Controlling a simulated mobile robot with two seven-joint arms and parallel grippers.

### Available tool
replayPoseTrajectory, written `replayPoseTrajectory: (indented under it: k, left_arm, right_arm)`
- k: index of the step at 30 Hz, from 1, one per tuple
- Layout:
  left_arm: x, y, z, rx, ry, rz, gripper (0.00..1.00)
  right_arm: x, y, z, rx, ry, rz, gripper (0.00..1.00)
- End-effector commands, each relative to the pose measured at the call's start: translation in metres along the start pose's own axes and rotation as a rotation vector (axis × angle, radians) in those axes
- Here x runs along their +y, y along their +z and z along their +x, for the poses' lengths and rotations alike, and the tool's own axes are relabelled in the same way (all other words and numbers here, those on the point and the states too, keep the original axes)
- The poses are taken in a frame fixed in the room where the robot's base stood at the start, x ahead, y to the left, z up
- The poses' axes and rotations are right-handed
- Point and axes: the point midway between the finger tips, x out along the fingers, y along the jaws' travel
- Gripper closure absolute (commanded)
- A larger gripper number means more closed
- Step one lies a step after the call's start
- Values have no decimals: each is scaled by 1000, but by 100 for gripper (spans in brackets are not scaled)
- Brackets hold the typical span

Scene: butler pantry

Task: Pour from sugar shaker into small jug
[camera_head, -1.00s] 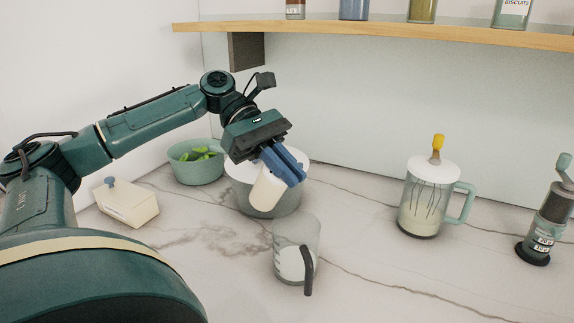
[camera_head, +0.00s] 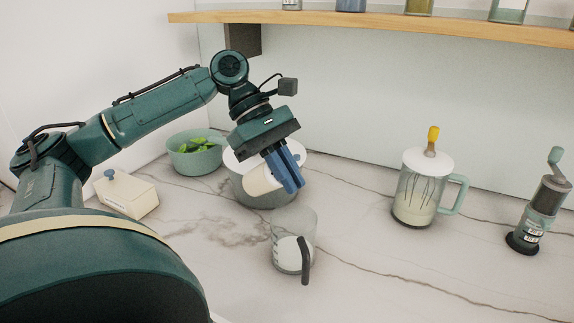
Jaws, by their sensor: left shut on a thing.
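The sugar shaker (camera_head: 261,181) is a cream-white cylinder in the grip of my left gripper (camera_head: 286,174). The blue fingers are shut on it. It is tilted strongly, close to lying flat, in front of a grey bowl and above and to the left of the small jug. The small jug (camera_head: 293,241) is clear with a dark handle facing the front, upright on the marble counter, with white content in its lower part. No stream between shaker and jug is visible. My right gripper is not in view.
A green bowl (camera_head: 195,155) and a cream box (camera_head: 127,193) are at left. A lidded mixing jug (camera_head: 424,190) and a grinder (camera_head: 540,207) stand at right. The counter front right is clear.

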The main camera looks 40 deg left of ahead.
Motion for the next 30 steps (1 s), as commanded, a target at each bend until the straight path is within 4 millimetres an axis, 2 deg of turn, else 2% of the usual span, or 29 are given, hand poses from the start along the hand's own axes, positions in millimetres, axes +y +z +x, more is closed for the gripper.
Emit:
replayPoseTrajectory:
  k: [6,30]
  left_arm:
    - [0,3,3,143,2,19,100]
    - [-1,4,5,226,-2,20,100]
  right_arm:
    - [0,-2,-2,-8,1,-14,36]
    - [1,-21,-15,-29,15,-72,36]
